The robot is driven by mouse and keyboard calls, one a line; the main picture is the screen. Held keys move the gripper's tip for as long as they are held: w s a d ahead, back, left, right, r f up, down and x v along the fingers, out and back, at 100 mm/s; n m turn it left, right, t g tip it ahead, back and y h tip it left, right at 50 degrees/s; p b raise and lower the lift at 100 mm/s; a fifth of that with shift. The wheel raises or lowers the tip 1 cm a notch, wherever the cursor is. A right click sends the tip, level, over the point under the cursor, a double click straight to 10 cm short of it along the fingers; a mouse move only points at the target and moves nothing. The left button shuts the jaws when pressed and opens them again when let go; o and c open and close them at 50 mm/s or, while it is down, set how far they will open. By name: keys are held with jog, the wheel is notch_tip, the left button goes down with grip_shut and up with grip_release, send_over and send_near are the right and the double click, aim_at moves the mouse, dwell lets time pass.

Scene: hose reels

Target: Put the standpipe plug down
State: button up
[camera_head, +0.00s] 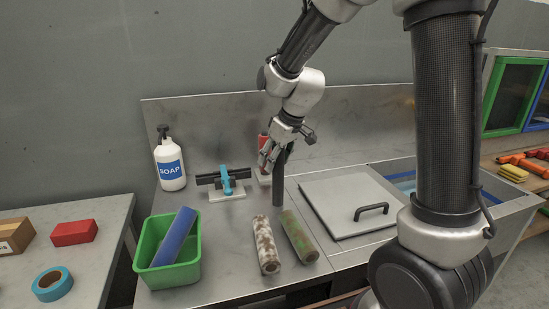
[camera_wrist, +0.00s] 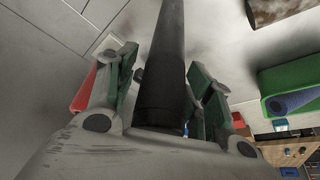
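The standpipe plug (camera_head: 279,185) is a dark, upright tube over the steel counter, left of the lidded basin. Its upper end is at my gripper (camera_head: 270,160), which reaches down from above. In the wrist view the plug (camera_wrist: 163,70) runs between the two green-padded fingers of my gripper (camera_wrist: 162,75), one close on each side, so the gripper looks shut on it. I cannot tell whether the plug's lower end touches the counter.
The counter (camera_head: 225,235) holds a soap bottle (camera_head: 170,165), a blue-handled tool (camera_head: 226,180), a green bin (camera_head: 145,258) with a blue roll (camera_head: 174,236), and two mottled rolls (camera_head: 266,246) (camera_head: 298,238). A red-and-white item (camera_head: 263,142) is behind my gripper. A handled lid (camera_head: 340,195) lies right.

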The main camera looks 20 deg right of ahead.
jog(key=v, duration=1.2)
jog(key=s+d+m+h, duration=0.1)
jog(key=s+d, duration=0.3)
jog(key=s, duration=0.4)
jog(key=s+d+m, duration=0.3)
jog(key=s+d, duration=0.1)
jog(key=s, duration=0.3)
jog(key=s+d+m+h, duration=0.1)
jog(key=s+d, duration=0.3)
jog(key=s, duration=0.4)
jog(key=shift+s+d+m+h, duration=0.3)
jog(key=shift+m, duration=0.6)
jog(key=shift+r, duration=0.1)
